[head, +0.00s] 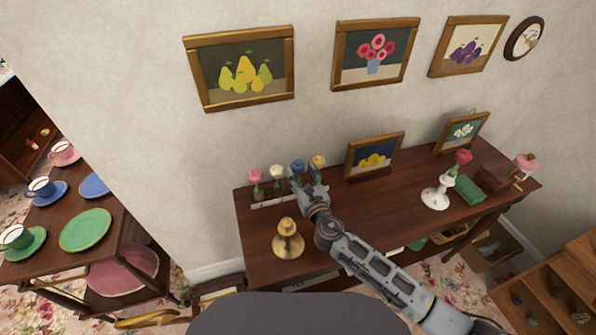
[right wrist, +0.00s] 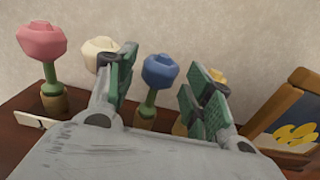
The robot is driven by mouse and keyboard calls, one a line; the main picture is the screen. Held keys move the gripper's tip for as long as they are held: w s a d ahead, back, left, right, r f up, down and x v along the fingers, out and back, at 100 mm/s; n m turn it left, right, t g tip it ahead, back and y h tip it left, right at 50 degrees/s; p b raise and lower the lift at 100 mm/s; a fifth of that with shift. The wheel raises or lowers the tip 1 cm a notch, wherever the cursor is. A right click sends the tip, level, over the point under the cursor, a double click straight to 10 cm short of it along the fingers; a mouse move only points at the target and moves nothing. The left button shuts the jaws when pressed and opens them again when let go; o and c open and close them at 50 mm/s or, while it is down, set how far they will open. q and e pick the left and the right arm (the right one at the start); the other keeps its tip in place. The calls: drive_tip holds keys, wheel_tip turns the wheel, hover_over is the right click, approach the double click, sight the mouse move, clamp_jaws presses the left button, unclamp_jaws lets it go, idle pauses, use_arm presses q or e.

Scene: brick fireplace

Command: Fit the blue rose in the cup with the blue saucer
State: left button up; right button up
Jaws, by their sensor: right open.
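The blue rose (head: 297,167) stands upright on the dark wooden table, in a row with pink, white and yellow roses. My right gripper (head: 307,184) is at this row. In the right wrist view, the blue rose (right wrist: 158,72) and its green stem show between the open green-padded fingers of my right gripper (right wrist: 160,85), with gaps on both sides. The cup (head: 41,187) with the blue saucer (head: 50,196) stands on the tiered stand at the left, between a pink and a green cup set. My left gripper is not in view.
A pink rose (right wrist: 42,42) and a white rose (right wrist: 100,50) stand left of the blue one; a yellow rose (right wrist: 213,75) is right, partly behind a finger. A brass holder (head: 288,240) and a small framed picture (head: 374,155) stand nearby.

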drive_tip(key=shift+x, duration=2.2)
drive_tip(key=shift+d+f, duration=0.1)
drive_tip(key=c, duration=0.8)
